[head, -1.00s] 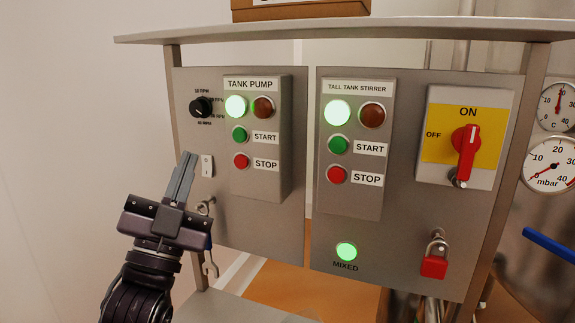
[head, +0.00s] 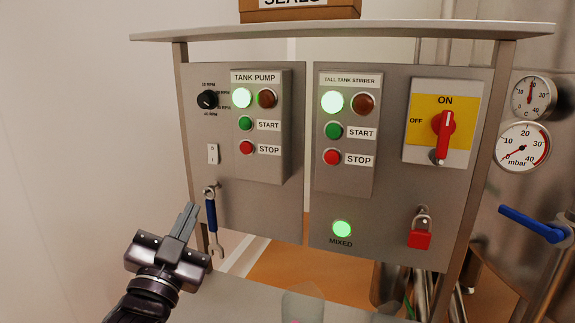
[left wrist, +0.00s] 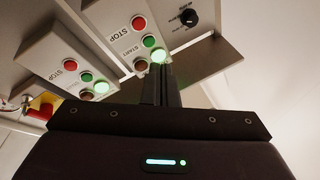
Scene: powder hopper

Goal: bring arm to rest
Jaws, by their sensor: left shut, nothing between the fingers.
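My left gripper (head: 184,222) is shut and empty in the lower left of the head view. It is in front of and below the control panel (head: 270,215), apart from it. In the left wrist view its closed fingers (left wrist: 160,86) point toward the panel. The tank pump box (head: 268,165) and the tall tank stirrer box (head: 347,181) each have a lit green lamp. The MIXED lamp (head: 342,229) is lit green. My right gripper is in neither view.
A blue-handled wrench (head: 212,215) hangs from a hook close to my left gripper. A red padlock (head: 420,239) hangs at the panel's lower right. The red rotary switch (head: 445,135) is upright at ON. A blue lever (head: 534,223) and gauges are at the right. A carton (head: 300,9) sits on the top shelf.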

